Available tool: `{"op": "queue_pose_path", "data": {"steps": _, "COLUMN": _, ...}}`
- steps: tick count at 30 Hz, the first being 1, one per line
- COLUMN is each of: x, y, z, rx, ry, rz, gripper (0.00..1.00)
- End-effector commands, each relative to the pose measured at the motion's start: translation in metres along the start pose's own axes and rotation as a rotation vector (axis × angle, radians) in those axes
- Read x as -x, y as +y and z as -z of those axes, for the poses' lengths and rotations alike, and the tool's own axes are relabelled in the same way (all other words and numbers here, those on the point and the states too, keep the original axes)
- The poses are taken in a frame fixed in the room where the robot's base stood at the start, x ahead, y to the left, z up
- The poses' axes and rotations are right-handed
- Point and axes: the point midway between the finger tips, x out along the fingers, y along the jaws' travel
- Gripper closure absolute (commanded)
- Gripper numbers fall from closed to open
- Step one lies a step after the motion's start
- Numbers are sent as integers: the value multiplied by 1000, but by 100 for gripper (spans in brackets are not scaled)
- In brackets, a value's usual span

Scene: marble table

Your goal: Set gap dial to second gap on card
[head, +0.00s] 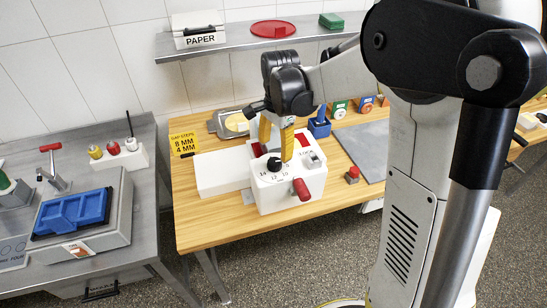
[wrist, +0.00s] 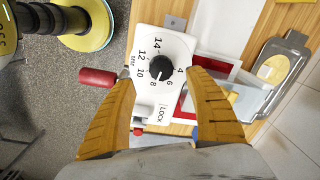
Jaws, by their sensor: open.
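The white machine (head: 290,190) stands on the wooden table. Its black gap dial (wrist: 162,68) is ringed by printed numbers from 4 to 14, and its white mark appears to point at about 8. The dial also shows in the head view (head: 274,163). The yellow card (head: 184,143) reads "GAP STEPS", 8 MM, then 4 MM below. My gripper (wrist: 160,76) is open, its two yellow fingers on either side of the dial with visible space to it. In the head view my gripper (head: 276,150) points down over the machine's top.
A red handle (head: 301,189) sticks out of the machine's front, close to one finger in the wrist view. A LOCK label (wrist: 162,113) sits beside the dial. A white board (head: 222,173) lies left, a red-topped block (head: 352,174) right. A shelf (head: 235,47) is behind.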

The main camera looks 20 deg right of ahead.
Motion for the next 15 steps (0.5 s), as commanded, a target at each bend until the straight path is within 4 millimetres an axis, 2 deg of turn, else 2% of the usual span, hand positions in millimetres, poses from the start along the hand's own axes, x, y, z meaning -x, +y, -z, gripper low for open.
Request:
{"op": "queue_pose_path", "data": {"steps": 1, "x": -14, "y": 0, "z": 0, "rx": 0, "ry": 0, "rz": 0, "gripper": 37}}
{"op": "queue_pose_path", "data": {"steps": 6, "x": -46, "y": 0, "z": 0, "rx": 1, "ry": 0, "rz": 1, "gripper": 37}}
{"op": "queue_pose_path", "data": {"steps": 10, "x": -63, "y": 0, "z": 0, "rx": 1, "ry": 1, "rz": 1, "gripper": 37}}
{"op": "queue_pose_path", "data": {"steps": 15, "x": -72, "y": 0, "z": 0, "rx": 2, "ry": 1, "rz": 1, "gripper": 37}}
